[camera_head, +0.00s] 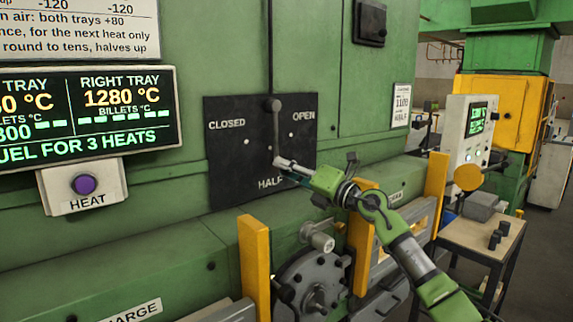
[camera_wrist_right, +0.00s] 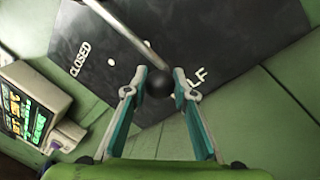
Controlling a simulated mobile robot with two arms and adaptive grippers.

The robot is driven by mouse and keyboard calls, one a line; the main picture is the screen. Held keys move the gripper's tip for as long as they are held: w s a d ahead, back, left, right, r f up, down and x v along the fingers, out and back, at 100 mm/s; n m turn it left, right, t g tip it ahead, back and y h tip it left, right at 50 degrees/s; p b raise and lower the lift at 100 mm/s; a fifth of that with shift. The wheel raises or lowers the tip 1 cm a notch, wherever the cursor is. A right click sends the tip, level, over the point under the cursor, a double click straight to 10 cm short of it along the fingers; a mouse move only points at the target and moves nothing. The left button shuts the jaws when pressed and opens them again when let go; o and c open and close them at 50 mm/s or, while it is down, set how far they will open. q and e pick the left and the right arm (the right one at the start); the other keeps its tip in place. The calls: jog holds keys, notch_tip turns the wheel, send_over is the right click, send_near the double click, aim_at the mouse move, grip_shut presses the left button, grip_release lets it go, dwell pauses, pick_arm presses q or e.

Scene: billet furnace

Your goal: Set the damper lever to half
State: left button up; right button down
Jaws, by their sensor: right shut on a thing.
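The damper lever (camera_head: 276,135) is a grey rod hanging from a pivot at the top of a black plate (camera_head: 225,170) marked CLOSED at left, OPEN at right and HALF at the bottom. The rod points almost straight down, toward HALF. My right gripper (camera_head: 287,166) is at its lower end. In the right wrist view the dark ball knob (camera_wrist_right: 158,82) sits between the fingertips of my right gripper (camera_wrist_right: 160,84), which is shut on it. My left gripper is not in view.
A display (camera_head: 90,110) and a purple HEAT button (camera_head: 84,184) are left of the plate. Yellow posts (camera_head: 255,262) and a round grey fitting (camera_head: 315,285) stand below. A control box (camera_head: 470,135) and a small table (camera_head: 480,235) are at right.

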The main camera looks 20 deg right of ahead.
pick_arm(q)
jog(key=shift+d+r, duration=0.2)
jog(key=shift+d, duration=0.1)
pick_arm(e)
jog(key=shift+a, duration=0.25)
jog(key=c, duration=1.7)
grip_release()
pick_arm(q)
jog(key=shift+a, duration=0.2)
pick_arm(e)
jog(key=shift+v, duration=6.05)
